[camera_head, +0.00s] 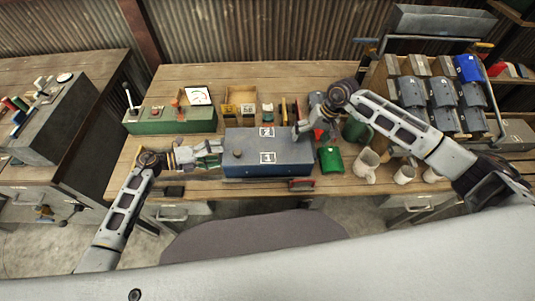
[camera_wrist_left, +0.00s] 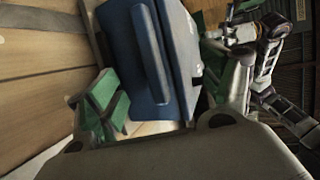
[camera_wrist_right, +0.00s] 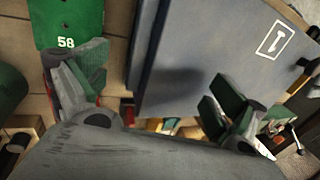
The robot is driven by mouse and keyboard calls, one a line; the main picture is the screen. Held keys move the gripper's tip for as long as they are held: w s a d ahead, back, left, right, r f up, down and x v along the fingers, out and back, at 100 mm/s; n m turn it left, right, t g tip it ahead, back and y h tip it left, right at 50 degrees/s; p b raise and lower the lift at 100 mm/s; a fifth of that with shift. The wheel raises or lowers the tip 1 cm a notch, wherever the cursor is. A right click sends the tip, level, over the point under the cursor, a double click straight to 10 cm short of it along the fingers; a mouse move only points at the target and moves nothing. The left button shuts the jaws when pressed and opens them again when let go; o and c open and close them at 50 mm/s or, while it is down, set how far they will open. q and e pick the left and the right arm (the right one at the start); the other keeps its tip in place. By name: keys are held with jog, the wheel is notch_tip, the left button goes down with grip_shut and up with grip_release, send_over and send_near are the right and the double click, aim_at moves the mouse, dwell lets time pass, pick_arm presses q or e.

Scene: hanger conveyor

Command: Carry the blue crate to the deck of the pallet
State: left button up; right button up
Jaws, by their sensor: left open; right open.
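The blue crate (camera_head: 290,152), a closed box with white markings on its lid, sits on the wooden bench between my two grippers. My left gripper (camera_head: 213,155) is open at its left end. In the left wrist view the crate (camera_wrist_left: 180,55) reaches in between the spread green fingers (camera_wrist_left: 165,92). My right gripper (camera_head: 303,133) is open at the crate's right end. In the right wrist view the crate's edge (camera_wrist_right: 195,95) lies between the spread fingers (camera_wrist_right: 155,95). I cannot tell whether any finger touches it. I cannot make out a pallet.
A green control box (camera_head: 160,121) stands left behind the crate, with wooden trays (camera_head: 240,96) behind. A rack of grey bins (camera_head: 442,93) is further right. A chair (camera_head: 250,235) stands in front.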

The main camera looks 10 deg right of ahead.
pick_arm(q)
jog(key=shift+x, duration=1.05)
pick_arm(e)
jog(key=shift+x, duration=1.05)
pick_arm(q)
jog(key=shift+c, duration=0.4)
pick_arm(e)
jog(key=shift+c, duration=0.4)
